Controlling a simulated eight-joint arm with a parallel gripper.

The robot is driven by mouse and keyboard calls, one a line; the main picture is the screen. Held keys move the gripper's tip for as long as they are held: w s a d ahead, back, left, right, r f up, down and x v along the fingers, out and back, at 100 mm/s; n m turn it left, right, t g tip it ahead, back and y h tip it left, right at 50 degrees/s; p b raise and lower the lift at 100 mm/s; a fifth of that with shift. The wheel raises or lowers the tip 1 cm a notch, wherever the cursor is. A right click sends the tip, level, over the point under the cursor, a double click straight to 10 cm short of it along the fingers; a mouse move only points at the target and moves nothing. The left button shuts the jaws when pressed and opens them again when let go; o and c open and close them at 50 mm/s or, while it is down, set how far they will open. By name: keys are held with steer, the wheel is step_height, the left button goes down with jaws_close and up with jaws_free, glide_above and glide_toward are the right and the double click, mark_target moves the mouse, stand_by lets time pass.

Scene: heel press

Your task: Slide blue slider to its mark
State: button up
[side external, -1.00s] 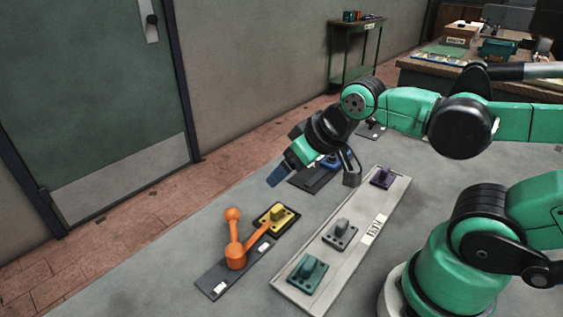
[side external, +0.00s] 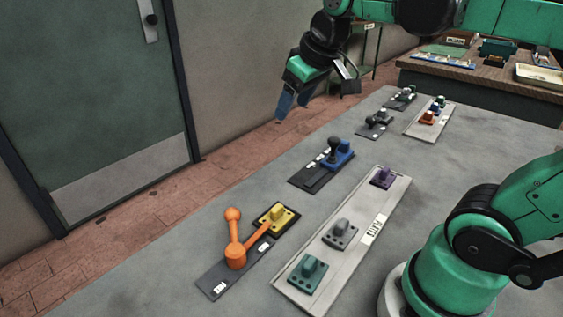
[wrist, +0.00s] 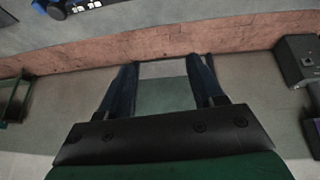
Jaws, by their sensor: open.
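The blue slider (side external: 339,154) sits on a dark base plate (side external: 308,180) on the grey table, with a black knob standing beside it. White marks show on the plate; which one is its mark I cannot tell. In the wrist view part of the blue slider (wrist: 57,9) shows at the top left edge, mostly cut off. My gripper (side external: 294,106) is open and empty, raised above and beyond the slider, near the table's far edge. In the wrist view its two dark blue fingers (wrist: 162,80) stand apart with nothing between them.
An orange lever (side external: 235,250) with a yellow block (side external: 279,217) stands at the front left. A light plate (side external: 302,262) holds purple, grey and teal pieces. Smaller fixtures (side external: 376,123) stand farther back. The table between them is clear.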

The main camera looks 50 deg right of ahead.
steer(key=w+d+r+g, duration=0.1)
steer(key=w+d+g, duration=0.25)
steer(key=d, duration=0.85)
steer(key=g+y, duration=0.1)
steer(key=g, duration=0.1)
glide_above(344, 141)
step_height(344, 141, down, 4)
steer(key=f, duration=0.1)
step_height(344, 141, down, 15)
steer(key=shift+f, duration=0.5)
jaws_close()
